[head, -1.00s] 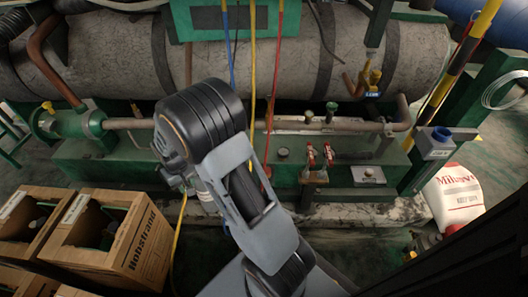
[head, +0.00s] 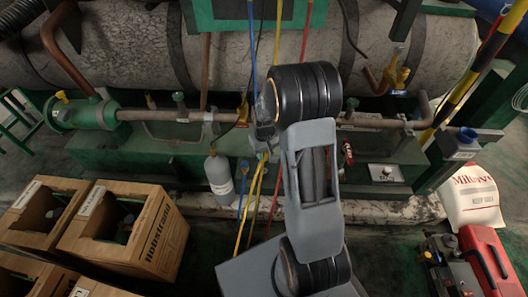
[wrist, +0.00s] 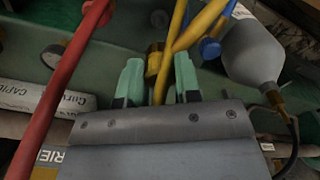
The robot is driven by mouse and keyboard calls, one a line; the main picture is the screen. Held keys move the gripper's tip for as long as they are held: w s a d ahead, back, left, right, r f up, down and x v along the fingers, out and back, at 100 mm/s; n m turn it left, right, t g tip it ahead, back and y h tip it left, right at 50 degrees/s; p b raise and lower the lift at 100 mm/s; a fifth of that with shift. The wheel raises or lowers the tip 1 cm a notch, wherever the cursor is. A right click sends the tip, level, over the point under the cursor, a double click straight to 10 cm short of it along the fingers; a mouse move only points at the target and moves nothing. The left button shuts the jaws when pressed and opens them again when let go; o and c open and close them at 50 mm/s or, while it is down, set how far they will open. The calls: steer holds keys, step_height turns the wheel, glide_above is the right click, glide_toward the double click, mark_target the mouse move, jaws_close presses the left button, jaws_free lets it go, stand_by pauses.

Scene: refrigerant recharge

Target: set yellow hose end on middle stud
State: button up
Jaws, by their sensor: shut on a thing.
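My gripper (wrist: 158,80) shows in the wrist view with its two green fingertips closed around the yellow hose (wrist: 200,28), near its brass end (wrist: 154,58). Two yellow strands cross just above the fingertips. The blue hose with its blue end (wrist: 210,47) is right of the fingers, apart from them. The red hose (wrist: 72,75) runs down on the left. In the head view the yellow hose (head: 245,215) hangs beside my arm, which hides the gripper. I cannot make out the middle stud in either view.
A grey bottle (head: 219,176) stands just left of the hoses, close to the gripper's right in the wrist view (wrist: 252,52). A green-framed pipe rack and large tank (head: 130,50) lie behind.

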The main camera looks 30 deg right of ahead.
steer(key=shift+f+b, duration=1.5)
steer(key=shift+f, duration=0.45)
steer(key=shift+f+b, duration=0.5)
steer(key=shift+f, duration=0.4)
steer(key=shift+f, duration=0.85)
stand_by(0.6)
steer(key=o, duration=1)
step_height(320, 180, up, 14)
steer(key=p, duration=0.6)
steer(key=shift+r, duration=0.1)
step_height(320, 180, up, 26)
steer(key=t+p, duration=0.2)
steer(key=p, duration=1.5)
glide_above(265, 169)
steer(key=s+a, duration=0.6)
steer(key=shift+t, duration=0.8)
steer(key=s+a+r+p, duration=0.1)
steer(key=s+r+p, duration=0.2)
steer(key=r, duration=0.3)
steer(key=s+a+r+p, duration=0.1)
steer(key=s+r+p, duration=0.2)
steer(key=r+p, duration=0.3)
steer(key=s+a+r+p, duration=0.1)
steer(key=s+r+p, duration=0.3)
steer(key=r+p, duration=0.1)
steer(key=shift+a+r, duration=0.35)
steer(key=shift+r, duration=0.45)
